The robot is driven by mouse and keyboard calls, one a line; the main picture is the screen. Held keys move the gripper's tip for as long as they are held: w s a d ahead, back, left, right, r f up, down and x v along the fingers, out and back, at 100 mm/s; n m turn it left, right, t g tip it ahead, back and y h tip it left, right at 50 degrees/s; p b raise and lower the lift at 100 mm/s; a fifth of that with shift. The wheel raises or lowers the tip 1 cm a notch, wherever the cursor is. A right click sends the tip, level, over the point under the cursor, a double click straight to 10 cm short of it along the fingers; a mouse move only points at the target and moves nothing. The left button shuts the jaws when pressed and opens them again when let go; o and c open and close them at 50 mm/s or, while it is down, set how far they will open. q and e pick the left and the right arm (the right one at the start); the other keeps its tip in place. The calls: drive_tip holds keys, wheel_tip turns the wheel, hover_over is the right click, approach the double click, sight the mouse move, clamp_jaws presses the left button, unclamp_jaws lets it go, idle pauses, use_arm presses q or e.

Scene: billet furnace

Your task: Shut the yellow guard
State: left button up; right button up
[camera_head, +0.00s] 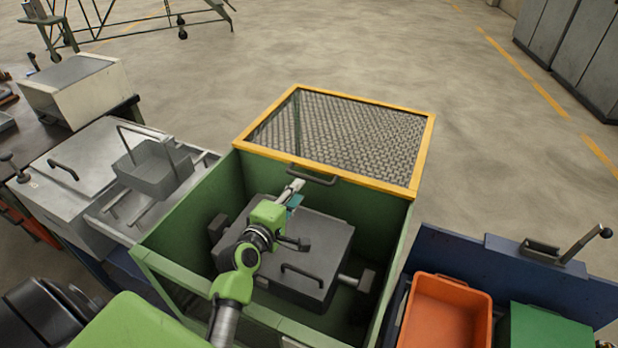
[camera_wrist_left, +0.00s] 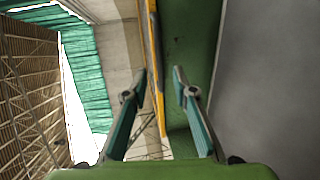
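The yellow guard (camera_head: 425,150) is a yellow frame with grey mesh. It stands raised at the far side of the green box (camera_head: 182,262), whose top is open. A dark handle (camera_head: 312,176) sits on the guard's near edge. My left gripper (camera_head: 294,192) reaches over the box, just left of and below the handle in the head view; whether they touch cannot be told. In the left wrist view the two teal fingers (camera_wrist_left: 157,82) are spread with nothing held between them. A yellow strip of the guard (camera_wrist_left: 155,60) shows beyond the fingers. My right gripper is not in view.
Inside the box is a grey block (camera_head: 325,235) with a handle. A metal basket (camera_head: 155,170) stands on the left bench. Floor behind the guard is clear.

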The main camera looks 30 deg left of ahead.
sight(309, 178)
use_arm(q)
drive_tip(key=w, duration=0.2)
drive_tip(key=w+f, duration=0.1)
drive_tip(key=w, duration=0.5)
drive_tip(key=shift+w+a+f, duration=0.2)
drive_tip(key=shift+a+f, duration=0.05)
drive_tip(key=shift+f, duration=0.1)
clamp_jaws()
